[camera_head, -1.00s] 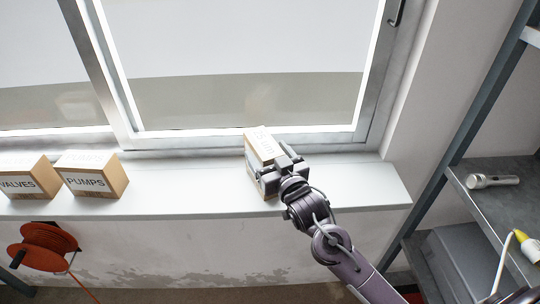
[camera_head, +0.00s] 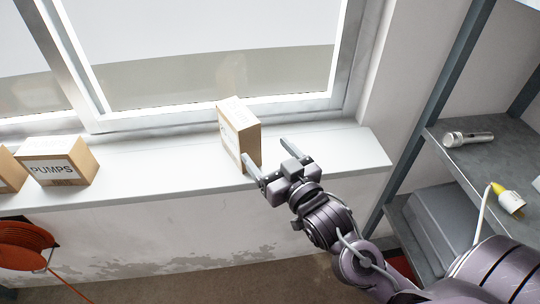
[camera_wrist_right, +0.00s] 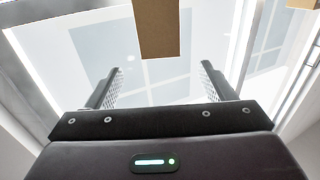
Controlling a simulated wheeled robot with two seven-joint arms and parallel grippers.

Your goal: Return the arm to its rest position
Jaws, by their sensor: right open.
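My right gripper (camera_head: 265,150) is open and empty in the head view, just to the front right of a cardboard box (camera_head: 250,146) standing upright on the white windowsill (camera_head: 330,152). In the right wrist view, the open fingers (camera_wrist_right: 161,85) show with a brown box face (camera_wrist_right: 157,28) beyond them, apart from the fingertips. The right arm comes in from the lower right. My left gripper does not show.
A box labelled PUMPS (camera_head: 58,162) and part of another box (camera_head: 8,170) stand at the sill's left. An orange cable reel (camera_head: 25,245) is below them. At right, a metal shelf (camera_head: 455,150) holds a flashlight (camera_head: 468,138) and a yellow-tipped item (camera_head: 508,200).

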